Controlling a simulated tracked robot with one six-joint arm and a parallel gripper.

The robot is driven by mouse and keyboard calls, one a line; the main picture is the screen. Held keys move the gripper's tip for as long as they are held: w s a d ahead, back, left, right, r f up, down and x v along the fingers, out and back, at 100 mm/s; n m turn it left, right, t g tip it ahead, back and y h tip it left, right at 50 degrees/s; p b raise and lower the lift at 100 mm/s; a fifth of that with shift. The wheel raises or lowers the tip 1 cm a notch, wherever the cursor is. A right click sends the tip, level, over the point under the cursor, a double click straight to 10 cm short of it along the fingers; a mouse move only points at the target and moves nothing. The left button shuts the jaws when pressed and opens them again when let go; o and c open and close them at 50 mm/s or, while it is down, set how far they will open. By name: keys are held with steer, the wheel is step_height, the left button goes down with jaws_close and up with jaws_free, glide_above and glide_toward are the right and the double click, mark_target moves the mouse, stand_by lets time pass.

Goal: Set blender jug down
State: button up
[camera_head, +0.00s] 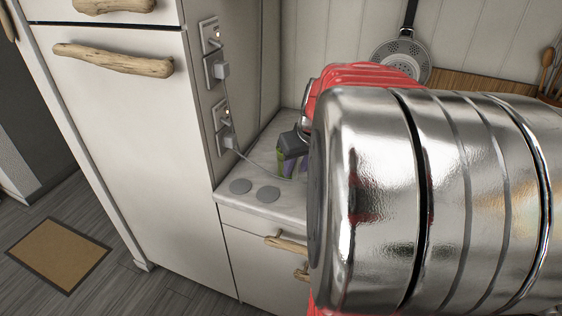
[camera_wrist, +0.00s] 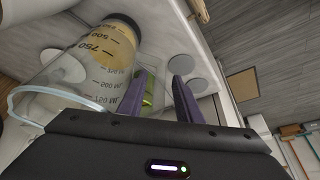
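The blender jug (camera_wrist: 75,75) shows in the wrist view at upper left. It is clear, with dark volume marks, a tan round area at its far end and a pale curved handle or rim near me. A green patch shows by that finger. In the head view my gripper (camera_head: 287,158) is partly behind my arm, over the counter, and the jug is hidden.
The pale counter (camera_head: 228,205) bears two flat grey discs (camera_head: 254,190), also in the wrist view (camera_wrist: 188,75). A tall white cabinet (camera_head: 120,130) stands left, with plugged sockets (camera_head: 215,70) on its side. A strainer (camera_head: 401,60) hangs behind. A mat (camera_head: 58,252) lies on the floor.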

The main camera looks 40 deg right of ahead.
steer(key=v, duration=1.2)
steer(key=shift+r, duration=0.15)
stand_by(0.6)
steer(key=shift+w, duration=0.1)
steer(key=s+a+f+n, duration=0.1)
steer(key=a+f, duration=0.3)
steer(key=a, duration=1)
steer(key=s+a+f+n+t+y, duration=0.1)
steer(key=s+a+f+n, duration=0.1)
steer(key=a, duration=1.2)
steer(key=shift+s+a+f, duration=0.25)
steer(key=shift+s+f, duration=0.6)
steer(key=shift+s, duration=0.25)
